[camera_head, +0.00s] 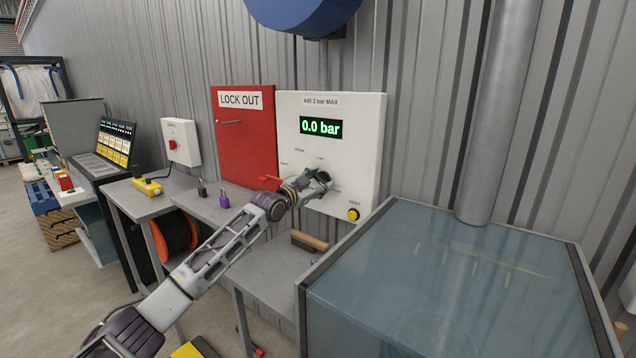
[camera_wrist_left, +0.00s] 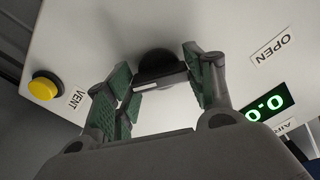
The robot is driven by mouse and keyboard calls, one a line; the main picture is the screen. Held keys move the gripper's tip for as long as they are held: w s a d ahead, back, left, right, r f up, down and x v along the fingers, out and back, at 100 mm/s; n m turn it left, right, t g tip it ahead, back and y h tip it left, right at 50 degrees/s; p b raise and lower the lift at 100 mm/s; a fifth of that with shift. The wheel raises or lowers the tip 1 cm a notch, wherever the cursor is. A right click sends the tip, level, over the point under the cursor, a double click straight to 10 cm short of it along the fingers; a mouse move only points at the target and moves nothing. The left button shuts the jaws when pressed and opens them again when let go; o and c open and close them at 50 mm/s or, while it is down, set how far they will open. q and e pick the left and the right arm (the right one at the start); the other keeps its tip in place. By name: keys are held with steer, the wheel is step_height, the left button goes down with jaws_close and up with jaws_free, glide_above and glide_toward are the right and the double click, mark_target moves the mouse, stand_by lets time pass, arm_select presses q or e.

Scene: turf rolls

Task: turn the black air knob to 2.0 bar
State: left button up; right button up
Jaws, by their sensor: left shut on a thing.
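The black air knob (camera_wrist_left: 156,64) sits on the white air panel (camera_head: 364,150). My left gripper (camera_head: 322,181) is at the panel face and hides most of the knob in the head view. In the left wrist view its green-padded fingers (camera_wrist_left: 160,76) stand on either side of the knob, shut on it. The green display (camera_head: 320,127) reads 0.0 bar, under the label "AIR 2 bar MAX". The OPEN label (camera_wrist_left: 273,50) and VENT label (camera_wrist_left: 77,100) flank the knob in the wrist view. My right gripper is not in view.
A red LOCK OUT board (camera_head: 246,150) stands left of the panel. A glass-topped cabinet (camera_head: 450,290) fills the lower right.

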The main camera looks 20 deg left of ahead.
arm_select(q)
steer(key=o, duration=1)
steer(key=shift+s, duration=0.1)
steer(key=v, duration=1.1)
steer(key=shift+s+a, duration=0.15)
steer(key=shift+s, duration=0.25)
stand_by(0.4)
